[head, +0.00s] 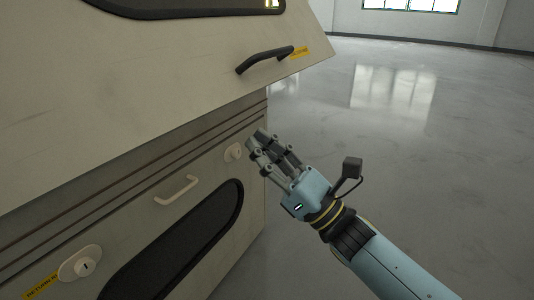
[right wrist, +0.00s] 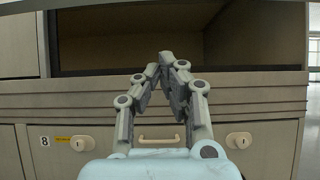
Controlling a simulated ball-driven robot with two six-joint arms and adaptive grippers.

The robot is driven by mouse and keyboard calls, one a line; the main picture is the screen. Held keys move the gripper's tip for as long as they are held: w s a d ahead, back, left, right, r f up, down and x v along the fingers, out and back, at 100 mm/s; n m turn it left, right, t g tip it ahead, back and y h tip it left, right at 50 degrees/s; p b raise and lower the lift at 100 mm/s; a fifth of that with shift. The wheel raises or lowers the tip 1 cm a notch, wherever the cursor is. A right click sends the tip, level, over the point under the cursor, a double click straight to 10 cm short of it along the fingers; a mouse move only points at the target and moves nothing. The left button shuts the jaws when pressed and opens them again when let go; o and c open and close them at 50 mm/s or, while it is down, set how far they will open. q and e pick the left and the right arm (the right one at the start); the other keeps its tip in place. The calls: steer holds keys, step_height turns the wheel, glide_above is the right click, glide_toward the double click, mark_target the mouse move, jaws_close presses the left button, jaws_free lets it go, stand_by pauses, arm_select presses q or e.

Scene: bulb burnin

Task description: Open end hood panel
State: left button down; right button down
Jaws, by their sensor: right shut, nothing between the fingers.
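The end hood panel (head: 190,80) is a pale beige panel with a dark window and a black bar handle (head: 265,60) near its lower edge. In the head view it is swung outward, its lower edge standing away from the cabinet body. In the right wrist view an open dark cavity (right wrist: 140,50) shows above the ledge. My right gripper (head: 256,139) is shut and empty, below the black handle and apart from it. Its fingertips meet in the right wrist view (right wrist: 167,58), in front of the cavity. My left gripper is not in view.
The lower cabinet front (head: 140,215) has a pale handle (head: 177,190), round locks (head: 85,267) and a dark window. Grooved trim (right wrist: 240,95) runs below the opening. The glossy grey floor (head: 420,150) to the right is clear.

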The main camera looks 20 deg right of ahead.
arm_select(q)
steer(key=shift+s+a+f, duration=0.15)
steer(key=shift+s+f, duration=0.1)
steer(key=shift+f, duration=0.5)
arm_select(e)
step_height(320, 180, up, 6)
steer(key=w+a, duration=0.1)
steer(key=w, duration=0.1)
steer(key=shift+a, duration=0.2)
steer(key=shift+s+r, duration=0.1)
arm_select(q)
steer(key=shift+p, duration=0.3)
